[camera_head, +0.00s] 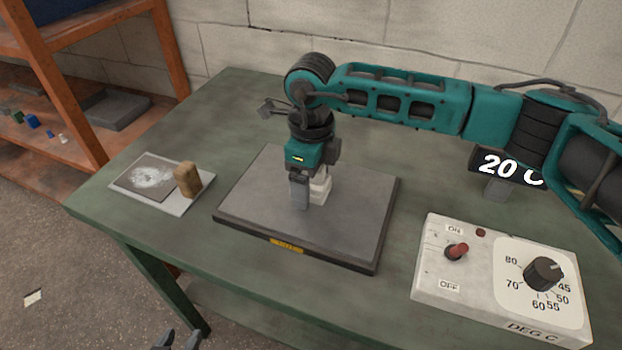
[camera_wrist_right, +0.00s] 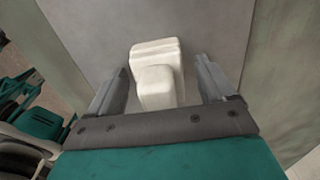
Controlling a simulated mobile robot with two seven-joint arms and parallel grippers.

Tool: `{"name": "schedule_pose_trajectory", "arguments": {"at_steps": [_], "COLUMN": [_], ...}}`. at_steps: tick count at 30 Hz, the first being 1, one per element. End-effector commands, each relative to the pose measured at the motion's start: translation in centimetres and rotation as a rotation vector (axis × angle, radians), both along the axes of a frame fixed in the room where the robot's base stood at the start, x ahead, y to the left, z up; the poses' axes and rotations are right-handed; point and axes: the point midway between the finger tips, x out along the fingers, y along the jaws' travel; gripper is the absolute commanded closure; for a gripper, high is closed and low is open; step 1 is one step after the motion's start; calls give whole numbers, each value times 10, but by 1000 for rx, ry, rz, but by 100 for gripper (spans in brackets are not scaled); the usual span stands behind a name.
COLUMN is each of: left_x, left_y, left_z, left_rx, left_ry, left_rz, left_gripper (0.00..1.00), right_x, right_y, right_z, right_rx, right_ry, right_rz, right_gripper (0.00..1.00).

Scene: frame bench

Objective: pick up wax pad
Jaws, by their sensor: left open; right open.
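A white stepped block, which looks like the wax pad (camera_head: 321,188), sits on the dark grey heating plate (camera_head: 345,215). It also shows in the right wrist view (camera_wrist_right: 157,75), with a wide base and a narrower raised part. My right gripper (camera_head: 309,198) points down over the plate, open. Its fingers (camera_wrist_right: 161,66) stand on either side of the white block, with a visible gap on each side. In the head view the gripper partly hides the block. My left gripper (camera_head: 178,341) shows only its tips at the bottom edge, open and away from the table.
A light tray (camera_head: 196,204) with a white-smeared dark sheet and an upright brown block (camera_head: 187,179) lies left of the plate. A control box (camera_head: 440,262) with switch and dial stands at the right, with a "20 C" display (camera_head: 505,166) behind. Orange shelves (camera_head: 168,50) stand left.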

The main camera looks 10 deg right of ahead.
Motion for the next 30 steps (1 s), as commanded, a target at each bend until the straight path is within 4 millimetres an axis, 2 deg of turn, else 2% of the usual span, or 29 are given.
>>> {"name": "schedule_pose_trajectory", "arguments": {"at_steps": [2,20,30], "left_x": [1,1,-2], "left_y": [0,0,1], "left_z": [1,0,-1], "left_rx": [0,0,1], "left_ry": [-3,-2,4], "left_rz": [-1,1,1], "left_gripper": [57,57,57], "right_x": [0,0,0], "right_y": [0,0,0], "right_z": [0,1,5], "right_rx": [0,0,1], "right_ry": [0,0,-1], "right_rz": [0,0,0], "right_gripper": [21,78,78]}}
